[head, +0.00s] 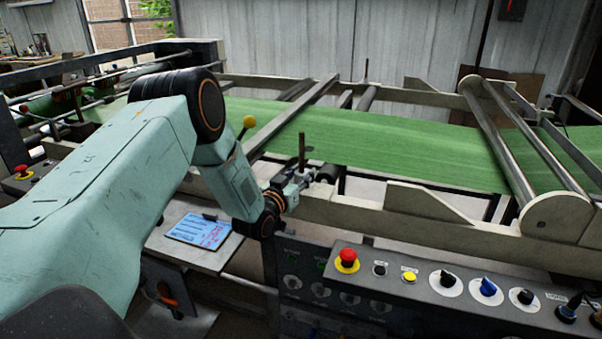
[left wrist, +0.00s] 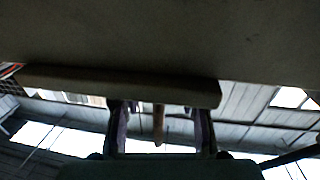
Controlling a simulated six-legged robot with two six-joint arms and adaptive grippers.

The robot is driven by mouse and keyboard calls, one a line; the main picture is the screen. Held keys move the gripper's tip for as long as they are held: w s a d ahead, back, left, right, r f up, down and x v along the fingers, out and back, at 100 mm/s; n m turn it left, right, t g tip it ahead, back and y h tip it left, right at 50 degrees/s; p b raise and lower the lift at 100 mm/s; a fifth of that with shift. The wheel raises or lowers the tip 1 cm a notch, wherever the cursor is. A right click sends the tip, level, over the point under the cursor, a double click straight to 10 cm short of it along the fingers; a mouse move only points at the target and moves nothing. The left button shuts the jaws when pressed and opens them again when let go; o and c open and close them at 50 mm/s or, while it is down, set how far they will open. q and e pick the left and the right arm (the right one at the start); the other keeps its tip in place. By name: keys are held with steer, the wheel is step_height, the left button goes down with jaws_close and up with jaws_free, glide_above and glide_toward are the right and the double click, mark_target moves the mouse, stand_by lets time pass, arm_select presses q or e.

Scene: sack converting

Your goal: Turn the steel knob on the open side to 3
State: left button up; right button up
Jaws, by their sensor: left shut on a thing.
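My left gripper (head: 298,185) is at the near rail of the machine, its fingers beside a short dark cylinder (head: 327,174) on the rail. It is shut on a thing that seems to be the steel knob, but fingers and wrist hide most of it. In the left wrist view the gripper's two fingers (left wrist: 160,125) reach up to a pale bar, with a brown rod (left wrist: 158,122) showing between them. No scale or number for the knob can be read. My right gripper is not in view.
A control panel (head: 450,305) with a red stop button (head: 347,257), a blue knob (head: 487,288) and black knobs stands at the front right. A green sheet (head: 400,135) runs behind the rail (head: 400,215). A clipboard (head: 198,231) lies below my forearm.

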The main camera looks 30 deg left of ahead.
arm_select(q)
steer(key=m+h, duration=0.2)
steer(key=h, duration=0.1)
steer(key=shift+a+h, duration=0.15)
steer(key=shift+h, duration=0.15)
steer(key=shift+m+g+h+b, duration=0.65)
steer(key=shift+m+h, duration=0.95)
steer(key=shift+h, duration=0.7)
steer(key=o, duration=1.2)
steer(key=shift+w, duration=0.1)
